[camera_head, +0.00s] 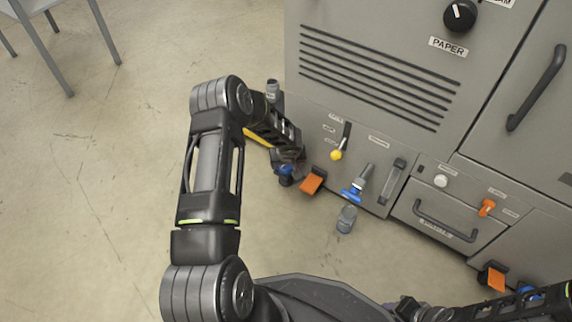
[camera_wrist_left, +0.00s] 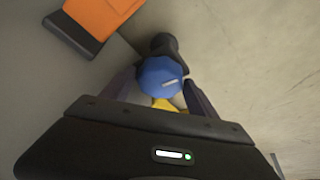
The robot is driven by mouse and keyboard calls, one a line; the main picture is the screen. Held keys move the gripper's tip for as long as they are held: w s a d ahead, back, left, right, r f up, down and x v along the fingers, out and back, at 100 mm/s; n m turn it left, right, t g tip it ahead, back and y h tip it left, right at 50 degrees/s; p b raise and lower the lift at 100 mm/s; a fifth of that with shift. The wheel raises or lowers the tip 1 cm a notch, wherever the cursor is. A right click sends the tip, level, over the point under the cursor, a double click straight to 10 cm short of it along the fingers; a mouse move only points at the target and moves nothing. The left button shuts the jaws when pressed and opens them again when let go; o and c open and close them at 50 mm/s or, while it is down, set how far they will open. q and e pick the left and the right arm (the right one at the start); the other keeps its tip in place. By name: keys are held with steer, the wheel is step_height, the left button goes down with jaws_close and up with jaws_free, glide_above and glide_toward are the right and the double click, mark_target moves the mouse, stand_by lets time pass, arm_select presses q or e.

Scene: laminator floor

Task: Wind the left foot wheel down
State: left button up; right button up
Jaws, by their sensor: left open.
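The left foot wheel is a blue knob (camera_head: 286,171) low at the machine's left front corner, beside an orange pedal (camera_head: 312,181). In the left wrist view the blue wheel (camera_wrist_left: 160,77) shows a faceted rim and a small pale mark on its face. My left gripper (camera_wrist_left: 159,86) is open, with one finger on each side of the wheel. Whether the fingers touch it I cannot tell. In the head view my left gripper (camera_head: 287,158) reaches down at the wheel and partly hides it. Part of my right arm shows at the bottom right; its jaws are not clear.
The grey machine (camera_head: 330,110) carries a yellow-tipped lever (camera_head: 336,154), a blue-collared valve (camera_head: 352,193) and a drawer handle (camera_head: 445,229). A grey foot (camera_head: 347,219) stands below. Another orange pedal (camera_head: 496,278) is at right.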

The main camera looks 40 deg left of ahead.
arm_select(q)
steer(key=c, duration=1.1)
